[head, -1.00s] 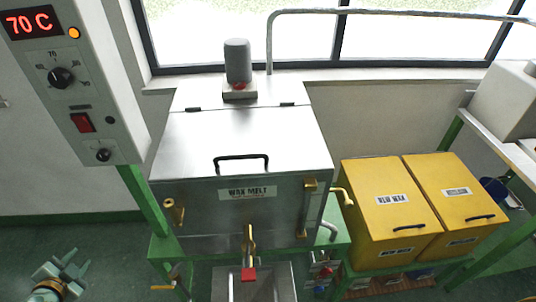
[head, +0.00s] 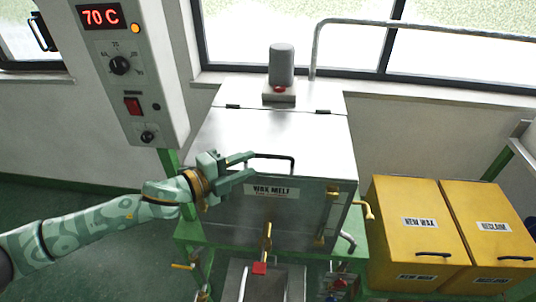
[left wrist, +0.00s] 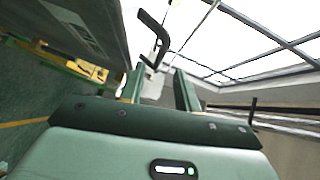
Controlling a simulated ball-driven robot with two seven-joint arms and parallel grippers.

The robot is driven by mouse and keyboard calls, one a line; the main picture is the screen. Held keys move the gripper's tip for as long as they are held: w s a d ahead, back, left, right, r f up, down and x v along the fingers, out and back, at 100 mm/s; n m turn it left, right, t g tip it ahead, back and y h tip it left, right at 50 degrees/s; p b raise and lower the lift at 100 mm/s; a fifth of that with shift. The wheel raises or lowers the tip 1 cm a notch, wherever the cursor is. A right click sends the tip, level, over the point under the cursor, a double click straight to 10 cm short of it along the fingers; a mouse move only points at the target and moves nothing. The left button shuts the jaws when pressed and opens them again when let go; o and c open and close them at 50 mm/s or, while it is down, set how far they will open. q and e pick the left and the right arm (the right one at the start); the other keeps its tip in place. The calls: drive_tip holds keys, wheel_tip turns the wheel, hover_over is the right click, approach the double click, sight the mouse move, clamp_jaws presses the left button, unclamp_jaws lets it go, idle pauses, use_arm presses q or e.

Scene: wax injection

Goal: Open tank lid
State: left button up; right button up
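The wax melt tank (head: 262,213) is a steel box with a flat metal lid (head: 270,137), which is shut. A black bar handle (head: 274,157) sits at the lid's front edge. My left gripper (head: 250,166) is at the left end of the handle with its fingers apart and pointing right. In the left wrist view the handle (left wrist: 152,38) shows just beyond the open fingers (left wrist: 160,88). Whether a finger touches it I cannot tell. My right gripper is not in view.
A motor (head: 281,65) stands behind the lid. Yellow bins (head: 415,235) stand to the right. A red-handled tap (head: 260,267) juts from the tank front.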

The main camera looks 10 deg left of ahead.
sight(263, 157)
use_arm(q)
drive_tip(key=x, duration=0.7)
drive_tip(key=shift+a, duration=0.15)
clamp_jaws()
